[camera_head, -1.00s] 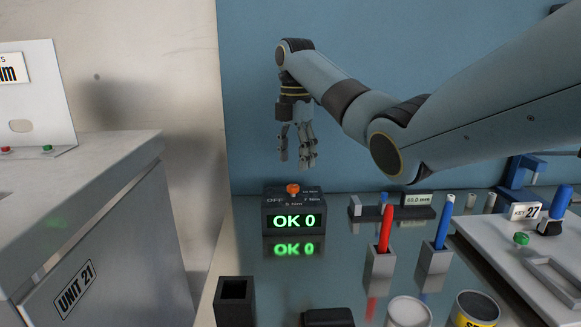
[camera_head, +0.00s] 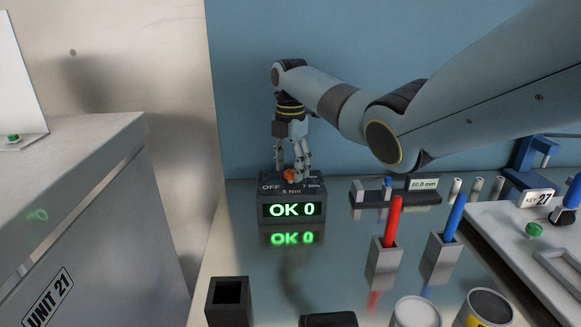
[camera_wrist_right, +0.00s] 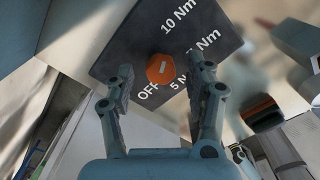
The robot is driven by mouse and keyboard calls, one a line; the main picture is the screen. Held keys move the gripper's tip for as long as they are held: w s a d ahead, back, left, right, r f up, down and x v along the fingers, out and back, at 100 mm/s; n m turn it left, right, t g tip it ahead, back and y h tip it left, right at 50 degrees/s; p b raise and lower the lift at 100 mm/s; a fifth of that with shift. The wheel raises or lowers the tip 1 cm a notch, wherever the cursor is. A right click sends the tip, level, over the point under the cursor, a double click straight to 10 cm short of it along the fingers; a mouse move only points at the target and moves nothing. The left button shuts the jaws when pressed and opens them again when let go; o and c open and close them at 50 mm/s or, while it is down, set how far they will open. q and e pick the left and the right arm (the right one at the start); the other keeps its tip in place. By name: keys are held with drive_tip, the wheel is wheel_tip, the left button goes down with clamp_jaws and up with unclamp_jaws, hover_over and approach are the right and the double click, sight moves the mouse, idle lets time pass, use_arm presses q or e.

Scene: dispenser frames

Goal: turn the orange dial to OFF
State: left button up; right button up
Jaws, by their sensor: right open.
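The orange dial (camera_head: 289,175) sits on top of a dark box (camera_head: 262,212) whose green display reads "OK 0". In the right wrist view the dial (camera_wrist_right: 154,73) has a short white bar on its face. The labels OFF, 5 Nm, 7 Nm and 10 Nm are around it. I cannot tell which label the bar points at. My right gripper (camera_head: 291,166) points down over the dial. In the wrist view its open fingers (camera_wrist_right: 160,72) are on either side of the dial, with gaps showing. My left gripper is not in view.
A red marker (camera_head: 393,220) and a blue marker (camera_head: 454,217) stand in holders to the right. A caliper-like gauge (camera_head: 422,184) lies behind them. A black open box (camera_head: 229,293) and cans (camera_head: 488,305) stand in front.

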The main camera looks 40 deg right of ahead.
drive_tip(key=shift+f, duration=0.3)
clamp_jaws()
idle(0.3)
